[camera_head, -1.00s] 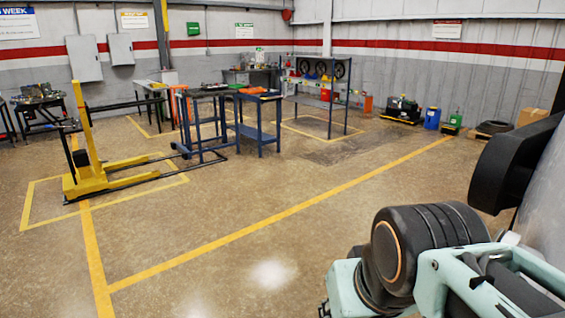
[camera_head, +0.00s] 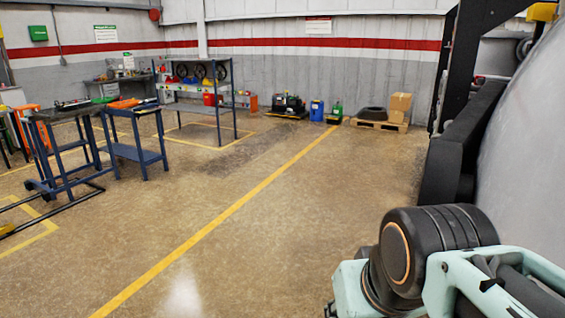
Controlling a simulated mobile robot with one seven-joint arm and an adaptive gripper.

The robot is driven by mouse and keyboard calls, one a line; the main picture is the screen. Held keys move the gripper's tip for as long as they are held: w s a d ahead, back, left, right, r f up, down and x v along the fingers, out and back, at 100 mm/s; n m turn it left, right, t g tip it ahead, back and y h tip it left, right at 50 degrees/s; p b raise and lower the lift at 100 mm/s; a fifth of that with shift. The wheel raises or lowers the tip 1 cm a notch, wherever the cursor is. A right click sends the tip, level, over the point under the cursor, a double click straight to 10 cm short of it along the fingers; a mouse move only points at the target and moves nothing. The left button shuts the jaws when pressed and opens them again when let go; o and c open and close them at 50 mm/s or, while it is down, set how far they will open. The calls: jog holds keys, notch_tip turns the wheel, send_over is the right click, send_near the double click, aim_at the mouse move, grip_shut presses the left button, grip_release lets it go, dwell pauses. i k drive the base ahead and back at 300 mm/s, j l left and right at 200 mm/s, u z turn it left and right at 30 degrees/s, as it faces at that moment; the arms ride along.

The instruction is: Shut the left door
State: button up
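A large grey curved surface (camera_head: 520,165) fills the right edge. I cannot tell whether it is the left door or the furnace body. A thick black bar (camera_head: 453,160) runs along its left side, and a black upright frame (camera_head: 462,60) stands behind it. No handle shows, and how far any door stands open cannot be told. My arm, pale green with a black joint, is at the lower right in front of the grey surface. My gripper is out of view.
Open floor with a yellow line (camera_head: 225,215) lies to the left and ahead. Blue carts (camera_head: 135,152) and a shelf rack (camera_head: 205,108) stand at the left. Boxes (camera_head: 399,105) on a pallet (camera_head: 378,125) and a blue drum (camera_head: 317,110) stand by the back wall.

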aim_at(503, 154)
jog(key=i+z, duration=0.3)
jog(key=z, duration=0.2)
jog(key=i+j+z, duration=0.25)
jog(key=z, duration=0.25)
jog(key=i+j+z, duration=0.55)
